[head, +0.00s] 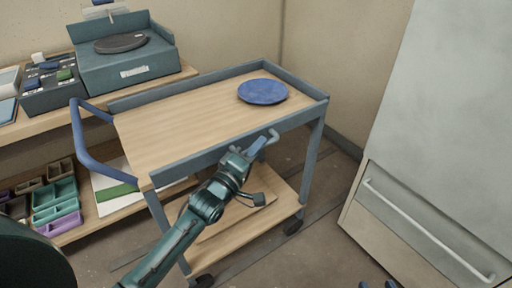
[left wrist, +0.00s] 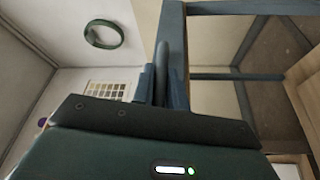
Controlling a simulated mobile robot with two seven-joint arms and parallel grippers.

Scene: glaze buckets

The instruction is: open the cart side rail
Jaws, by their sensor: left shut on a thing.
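The cart (head: 165,135) has a wooden top and blue-grey rails. Its near side rail (head: 215,152) stands upright along the near edge of the top. A grey handle (head: 273,136) sticks out from this rail toward me. My left gripper (head: 260,145) is shut on the handle, just outside the rail. In the left wrist view, the handle (left wrist: 161,65) shows as a dark bar between the fingers of the left gripper (left wrist: 161,92). Only the fingertips of my right gripper (head: 378,284) show at the bottom edge of the head view, apart, with nothing seen between them.
A blue plate (head: 262,91) lies on the cart top near the far right corner. A blue push handle (head: 78,140) is at the cart's left end. A workbench (head: 40,128) stands behind on the left. A large pale cabinet (head: 440,120) stands on the right, with floor between.

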